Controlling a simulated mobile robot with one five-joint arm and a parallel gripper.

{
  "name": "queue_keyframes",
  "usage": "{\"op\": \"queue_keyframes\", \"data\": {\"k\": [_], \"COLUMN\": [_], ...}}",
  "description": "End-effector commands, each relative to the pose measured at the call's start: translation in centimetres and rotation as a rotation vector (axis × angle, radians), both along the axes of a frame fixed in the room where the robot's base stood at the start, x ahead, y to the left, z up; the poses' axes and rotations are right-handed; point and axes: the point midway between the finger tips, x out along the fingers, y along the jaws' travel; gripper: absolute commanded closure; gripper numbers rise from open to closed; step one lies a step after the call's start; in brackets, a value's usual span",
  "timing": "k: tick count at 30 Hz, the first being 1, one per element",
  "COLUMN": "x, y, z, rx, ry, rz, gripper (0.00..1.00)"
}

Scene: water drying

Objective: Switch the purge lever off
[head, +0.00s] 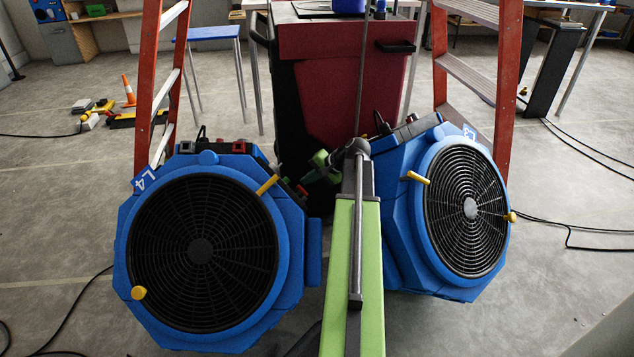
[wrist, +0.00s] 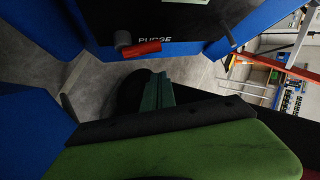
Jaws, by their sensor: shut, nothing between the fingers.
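The purge lever is a red handle (wrist: 142,48) on a grey pivot, on a black panel (wrist: 150,15) lettered PURGE, at the top of the wrist view. The handle lies about level in that picture, just below the lettering. My gripper (head: 321,165) is green and black, between the two blue fan units in the head view. In the wrist view my gripper (wrist: 157,90) is shut and empty, below the lever, with a visible gap in the picture. I cannot tell which unit in the head view carries this lever.
The left blue fan unit (head: 130,255), marked L4, and the right blue fan unit (head: 395,220) flank my arm closely. A red cabinet (head: 320,85) stands behind. Orange ladders (head: 150,70) rise at both sides. Cables cross the floor, which is open at the far left.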

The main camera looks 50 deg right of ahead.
Motion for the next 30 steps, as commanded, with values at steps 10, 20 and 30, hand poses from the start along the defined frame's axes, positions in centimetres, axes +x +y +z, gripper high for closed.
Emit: {"op": "queue_keyframes", "data": {"k": [10,20,30], "x": [-1.7,-1.7,-1.8], "y": [2.7,2.7,2.7], "z": [1.0,1.0,1.1], "rx": [0.000,0.000,-0.001], "ry": [0.000,0.000,0.000], "rz": [-0.001,-0.001,-0.002], "gripper": [1.00,1.00,1.00]}}
